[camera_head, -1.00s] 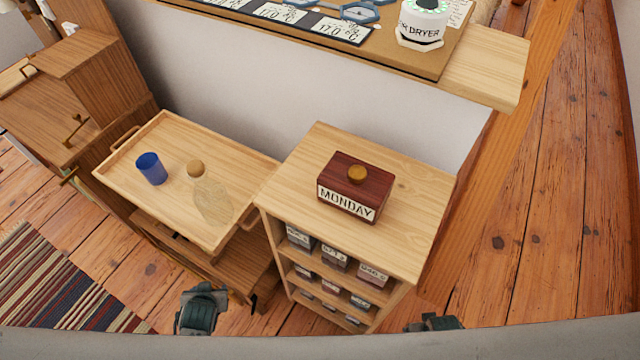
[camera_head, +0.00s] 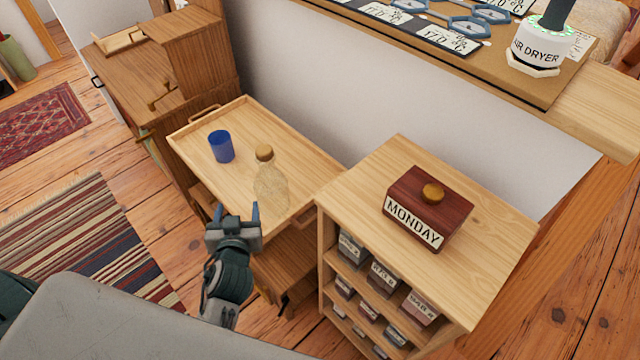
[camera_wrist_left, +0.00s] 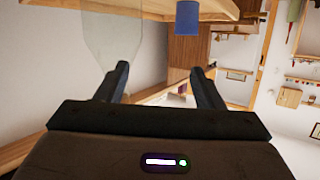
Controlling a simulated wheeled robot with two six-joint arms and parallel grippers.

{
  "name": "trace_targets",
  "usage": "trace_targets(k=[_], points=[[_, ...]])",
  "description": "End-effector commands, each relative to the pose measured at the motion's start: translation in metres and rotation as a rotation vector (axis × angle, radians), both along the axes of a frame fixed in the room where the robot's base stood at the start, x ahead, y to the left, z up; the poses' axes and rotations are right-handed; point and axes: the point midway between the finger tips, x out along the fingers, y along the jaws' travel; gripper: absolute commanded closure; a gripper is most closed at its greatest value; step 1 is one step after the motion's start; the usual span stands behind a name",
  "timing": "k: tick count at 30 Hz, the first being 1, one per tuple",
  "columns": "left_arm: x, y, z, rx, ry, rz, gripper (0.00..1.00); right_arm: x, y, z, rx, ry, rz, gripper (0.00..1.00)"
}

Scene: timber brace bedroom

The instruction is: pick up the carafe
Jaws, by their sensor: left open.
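The carafe (camera_head: 270,184) is clear glass with a round cork-like stopper. It stands upright on the wooden tray (camera_head: 184,143). My left gripper (camera_head: 238,212) is open and empty, just in front of the tray's near edge and to the left of the carafe. In the left wrist view the carafe (camera_wrist_left: 112,38) is at the upper left, ahead of the left fingertip, and nothing is between my jaws (camera_wrist_left: 158,75). My right gripper is not in view.
A blue cup (camera_head: 221,147) stands on the tray left of the carafe; it also shows in the wrist view (camera_wrist_left: 188,18). To the right is a wooden shelf unit (camera_head: 475,262) with a dark red MONDAY box (camera_head: 430,207) on top. A wall runs behind the tray.

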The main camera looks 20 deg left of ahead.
Motion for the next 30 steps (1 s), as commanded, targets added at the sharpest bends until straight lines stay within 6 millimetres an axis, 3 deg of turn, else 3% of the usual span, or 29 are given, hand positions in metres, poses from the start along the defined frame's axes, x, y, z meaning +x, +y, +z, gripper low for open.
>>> trace_targets(k=[6, 12, 21, 30], points=[[0.026, -0.025, 0.02, 0.022, -0.189, -0.083, 0.39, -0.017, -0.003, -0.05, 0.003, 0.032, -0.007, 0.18], [0.042, -0.043, 0.031, 0.031, -0.279, -0.158, 0.39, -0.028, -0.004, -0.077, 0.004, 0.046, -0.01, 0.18], [0.084, -0.035, 0.033, 0.033, -0.285, -0.163, 0.39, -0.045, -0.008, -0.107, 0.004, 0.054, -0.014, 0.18], [0.106, -0.03, 0.032, 0.032, -0.283, -0.162, 0.39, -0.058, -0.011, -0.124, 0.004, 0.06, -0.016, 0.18]])
